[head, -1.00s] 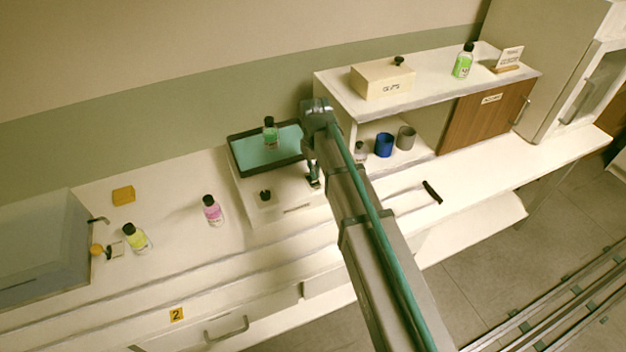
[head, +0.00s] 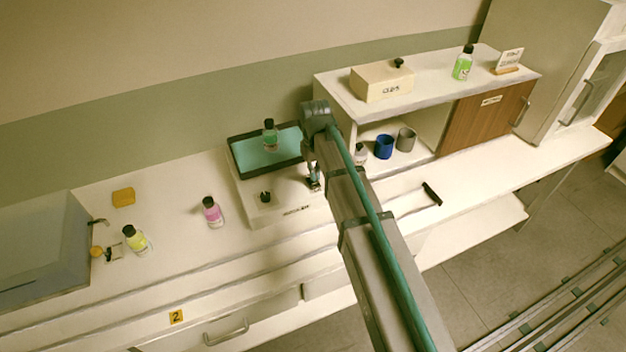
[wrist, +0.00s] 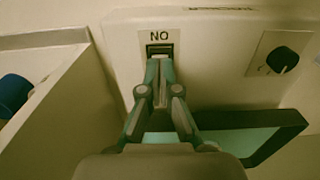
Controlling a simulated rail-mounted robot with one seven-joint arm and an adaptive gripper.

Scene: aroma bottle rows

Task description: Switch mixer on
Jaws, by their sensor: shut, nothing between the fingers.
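The mixer (head: 246,211) is a pale box with a dark-rimmed teal tray (head: 235,156) on top. A green bottle (head: 270,136) stands on the tray. A black knob (head: 265,196) is on the mixer's front part, and it shows in the wrist view (wrist: 283,60). The wrist view shows a dark switch (wrist: 160,48) on a plate whose lettering appears upside down, reading "NO". My gripper (wrist: 159,66) is shut and empty, its fingertips right at the switch. I cannot tell whether they touch it. In the head view, my gripper (head: 314,186) is over the mixer's right part, partly hidden by my arm.
A pink bottle (head: 212,212) and a yellow bottle (head: 136,239) stand left of the mixer. A shelf unit (head: 337,92) stands close on the right, with a blue cup (head: 384,146) and a grey cup (head: 406,139) inside. Counter between the pink and yellow bottles is clear.

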